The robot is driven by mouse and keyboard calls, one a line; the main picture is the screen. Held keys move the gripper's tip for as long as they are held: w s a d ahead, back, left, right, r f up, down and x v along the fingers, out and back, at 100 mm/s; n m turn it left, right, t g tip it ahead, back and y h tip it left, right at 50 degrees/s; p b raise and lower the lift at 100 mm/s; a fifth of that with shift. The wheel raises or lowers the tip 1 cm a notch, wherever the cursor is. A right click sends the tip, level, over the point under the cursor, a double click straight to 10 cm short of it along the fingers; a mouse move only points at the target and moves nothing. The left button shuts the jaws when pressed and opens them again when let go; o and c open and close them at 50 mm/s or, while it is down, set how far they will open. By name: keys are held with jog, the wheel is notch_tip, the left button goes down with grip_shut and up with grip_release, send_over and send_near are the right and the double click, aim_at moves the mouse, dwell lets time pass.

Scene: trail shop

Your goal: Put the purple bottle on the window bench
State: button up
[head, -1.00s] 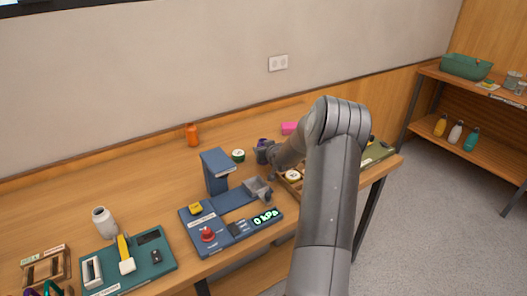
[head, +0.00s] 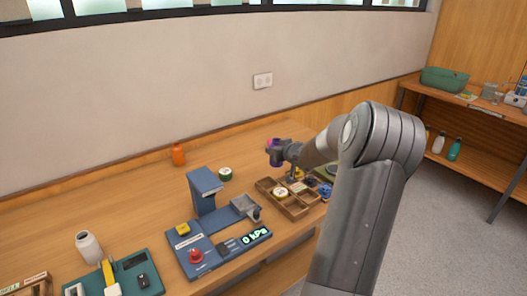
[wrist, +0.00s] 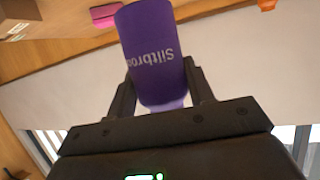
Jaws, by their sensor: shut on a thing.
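The purple bottle (wrist: 152,45) has white lettering on its side and fills the upper middle of the wrist view. My gripper (wrist: 160,88) is shut on it, with one dark finger on each side. In the head view only a small purple part of the bottle (head: 272,143) shows at my gripper (head: 280,153), which is above the far right part of the long wooden bench (head: 130,190). Windows (head: 200,5) run along the top of the wall. I cannot tell which surface is the window bench.
Below my gripper is a wooden compartment tray (head: 298,213) with small items. A shelf unit (head: 480,150) is at the right.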

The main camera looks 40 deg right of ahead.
jog(key=shift+s+d+r, duration=0.2)
jog(key=shift+s, duration=0.1)
jog(key=w+a+r+n+y, duration=0.15)
jog(key=w+a+r, duration=0.35)
jog(key=a, duration=0.7)
jog(key=w+a+r+n+y, duration=0.15)
jog(key=w+a+r, duration=0.35)
jog(key=a, duration=0.6)
jog(key=w+a+r+n+y, duration=0.1)
jog(key=w+a+r+y, duration=0.15)
jog(key=w+a, duration=0.7)
jog(key=s+a+f+m+h, duration=0.1)
jog(key=s+a+f, duration=0.4)
jog(key=f, duration=0.4)
jog(key=s+a+f+h, duration=0.2)
jog(key=s+a+f, duration=0.2)
jog(key=f, duration=0.5)
jog(key=shift+s+a+m, duration=0.35)
jog(key=shift+a+m, duration=0.05)
jog(key=shift+a, duration=0.15)
